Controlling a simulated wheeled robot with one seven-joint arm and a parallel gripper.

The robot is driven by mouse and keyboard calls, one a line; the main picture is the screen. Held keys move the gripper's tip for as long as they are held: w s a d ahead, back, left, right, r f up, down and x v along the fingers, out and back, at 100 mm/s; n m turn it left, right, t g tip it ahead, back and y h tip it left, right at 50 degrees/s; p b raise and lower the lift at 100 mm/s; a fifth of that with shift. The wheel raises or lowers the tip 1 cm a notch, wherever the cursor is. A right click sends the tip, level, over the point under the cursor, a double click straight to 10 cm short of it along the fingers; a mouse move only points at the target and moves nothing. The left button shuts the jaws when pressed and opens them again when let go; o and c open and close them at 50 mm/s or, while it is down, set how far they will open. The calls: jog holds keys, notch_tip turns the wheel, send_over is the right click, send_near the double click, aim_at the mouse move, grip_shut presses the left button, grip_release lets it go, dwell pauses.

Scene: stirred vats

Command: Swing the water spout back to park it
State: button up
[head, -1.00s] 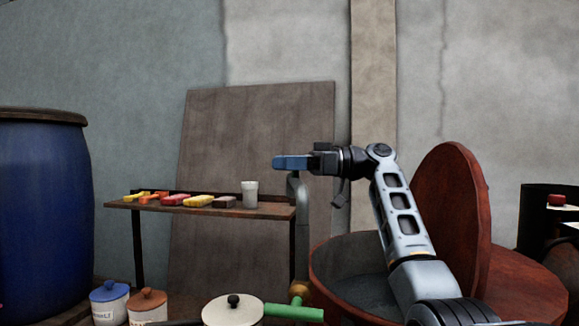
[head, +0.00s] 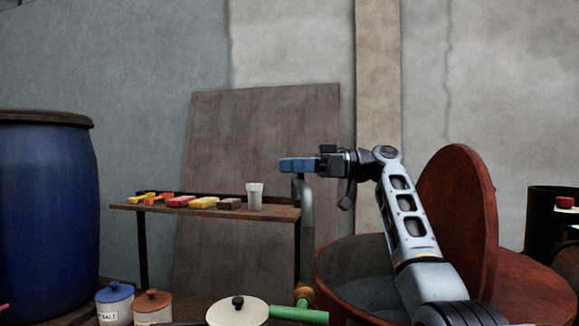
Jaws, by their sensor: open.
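The water spout (head: 307,215) is a grey curved pipe standing at the left rim of the reddish-brown vat (head: 325,280). A brass fitting (head: 304,293) and a green handle (head: 302,314) show at its foot. My gripper (head: 298,164) has blue fingers pointing left, level with the top of the spout. The fingers are seen from the side and overlap the spout's top in the picture; I cannot tell whether they touch it. My gripper is open, with nothing visible in it. The spout's upper end is partly hidden behind my gripper.
A shelf (head: 225,210) with coloured blocks and a white cup (head: 255,196) stands left of the spout. A blue barrel (head: 45,210) is at far left. Lidded jars (head: 115,305) and a cream lidded pot (head: 236,313) are in front. The vat's raised lid (head: 460,215) stands right of my arm.

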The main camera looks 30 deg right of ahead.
jog(key=b+v, duration=0.1)
jog(key=v, duration=0.6)
jog(key=shift+d, duration=0.1)
